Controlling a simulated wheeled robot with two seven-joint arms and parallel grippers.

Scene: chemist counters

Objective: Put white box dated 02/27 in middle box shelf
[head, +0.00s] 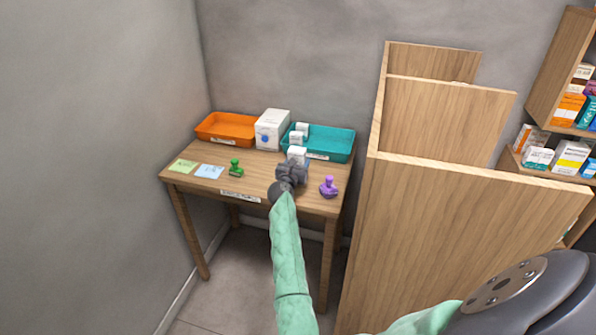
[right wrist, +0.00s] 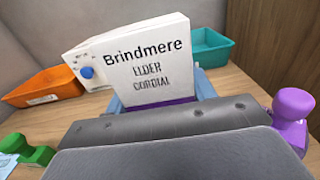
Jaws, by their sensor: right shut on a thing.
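My right gripper (head: 292,170) is over the wooden table and shut on a white box (head: 297,154). In the right wrist view the held white box (right wrist: 140,62) reads "Brindmere Elder Cordial" and stands up from the fingers, slightly tilted. No date can be read on it. Other small white boxes (head: 300,131) are at the teal tray (head: 338,148), just behind the gripper. Shelves with medicine boxes (head: 562,178) are at the far right; which one is the middle box shelf I cannot tell. My left gripper is not in view.
An orange tray (head: 226,128) and a larger white box (head: 272,130) stand at the table's back. A green stamp (head: 236,168), a purple stamp (head: 328,187) and two paper notes lie near the front. Tall wooden panels (head: 450,215) stand between table and shelves.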

